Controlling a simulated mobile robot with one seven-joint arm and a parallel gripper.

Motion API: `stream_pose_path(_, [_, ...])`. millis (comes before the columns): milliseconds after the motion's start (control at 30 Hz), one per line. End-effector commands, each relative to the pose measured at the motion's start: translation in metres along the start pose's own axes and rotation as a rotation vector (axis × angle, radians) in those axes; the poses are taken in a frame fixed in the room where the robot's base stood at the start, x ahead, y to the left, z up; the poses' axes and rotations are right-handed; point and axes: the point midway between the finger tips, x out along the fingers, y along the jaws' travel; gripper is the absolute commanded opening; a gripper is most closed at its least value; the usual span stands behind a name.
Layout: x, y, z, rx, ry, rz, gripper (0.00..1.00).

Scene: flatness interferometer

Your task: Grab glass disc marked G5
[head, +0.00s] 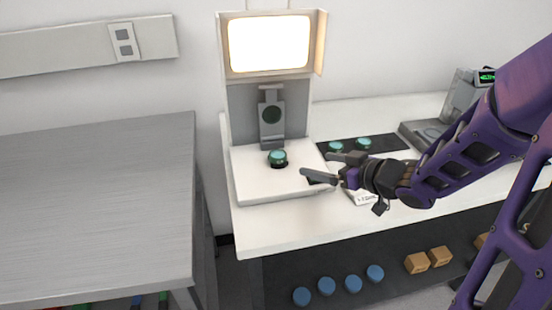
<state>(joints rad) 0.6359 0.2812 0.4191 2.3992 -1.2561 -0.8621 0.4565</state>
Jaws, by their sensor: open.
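A teal glass disc (277,155) sits on a dark mount on the white base of the interferometer (247,182). Two more teal glass discs stand on a black mat behind my gripper: a left one (335,147) and a right one (363,144). No marking can be read on any disc, so I cannot tell which is G5. My gripper (322,168) is open and empty. It reaches in from the right, over the right edge of the interferometer base, to the right of the mounted disc and apart from it.
The interferometer has a bright screen (269,45) and an upright column (271,118). A white label card (364,198) lies under my gripper. A grey instrument (463,97) stands at the back right. Blue round pieces (326,286) and tan blocks (416,263) lie on a lower shelf. The grey table (90,205) at left is clear.

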Motion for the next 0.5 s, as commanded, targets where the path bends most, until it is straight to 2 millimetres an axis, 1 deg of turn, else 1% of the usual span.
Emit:
stream_pose_path(33, [0.014,-0.001,0.004,0.000,0.002,-0.004,0.97])
stream_pose_path(300, [0.072,0.000,0.004,0.000,0.000,-0.002,0.97])
stream_pose_path(400, [0.087,0.000,0.003,-0.001,0.000,-0.001,0.97])
stream_pose_path(500, [0.096,0.001,0.001,-0.001,0.001,0.001,0.97])
